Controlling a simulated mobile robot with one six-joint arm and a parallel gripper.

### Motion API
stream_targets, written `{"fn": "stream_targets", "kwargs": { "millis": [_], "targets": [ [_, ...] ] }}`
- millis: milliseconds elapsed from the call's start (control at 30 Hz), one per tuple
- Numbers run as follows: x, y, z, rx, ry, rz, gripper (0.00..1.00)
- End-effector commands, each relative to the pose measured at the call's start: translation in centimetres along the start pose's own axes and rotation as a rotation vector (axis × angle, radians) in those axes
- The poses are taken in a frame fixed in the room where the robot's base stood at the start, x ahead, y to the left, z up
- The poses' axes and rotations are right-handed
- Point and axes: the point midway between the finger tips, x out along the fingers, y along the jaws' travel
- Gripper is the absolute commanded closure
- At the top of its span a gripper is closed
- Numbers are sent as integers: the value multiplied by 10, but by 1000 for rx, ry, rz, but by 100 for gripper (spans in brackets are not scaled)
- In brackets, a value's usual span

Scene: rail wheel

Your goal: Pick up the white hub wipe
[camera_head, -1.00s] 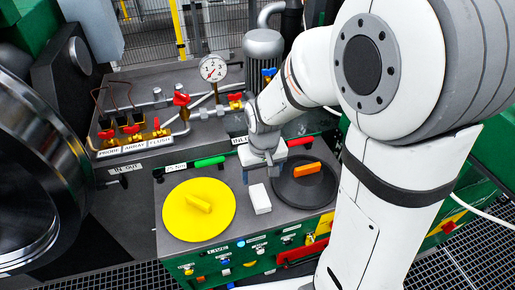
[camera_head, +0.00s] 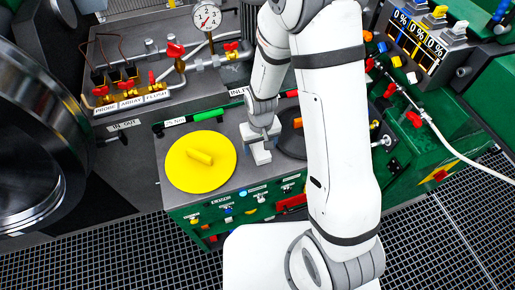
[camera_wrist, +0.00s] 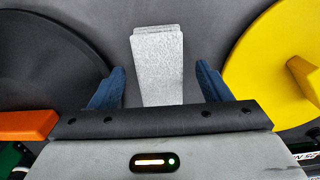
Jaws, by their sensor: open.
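The white hub wipe (camera_head: 261,156) is a pale block on the grey bench top, between the yellow disc and the dark disc. In the wrist view the hub wipe (camera_wrist: 158,65) has a speckled, light surface and lies between my two blue fingers, with a visible gap on each side. My gripper (camera_wrist: 160,72) is open and holds nothing. In the head view my gripper (camera_head: 261,137) is right at the wipe and hides its rear part. I cannot tell the exact height of the fingertips over the bench.
A yellow disc with a raised handle (camera_head: 200,172) lies to the left of the wipe. A dark disc (camera_head: 290,147) with an orange handle (camera_head: 298,123) lies to the right, partly behind my arm. A green marker-like bar (camera_head: 205,115) lies behind the yellow disc. Valves and a gauge (camera_head: 207,17) stand behind.

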Motion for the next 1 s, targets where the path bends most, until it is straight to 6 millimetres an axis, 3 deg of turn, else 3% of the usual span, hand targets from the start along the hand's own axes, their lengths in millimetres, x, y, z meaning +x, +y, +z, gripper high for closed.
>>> {"fn": "stream_targets", "kwargs": {
  "millis": [133, 400, 1000],
  "targets": [
    [12, 0, 0, -1, -1, 0, 29],
    [15, -1, 0, -2, 1, 0, 29],
    [14, -2, 0, -3, 1, 0, 77]
  ]
}}
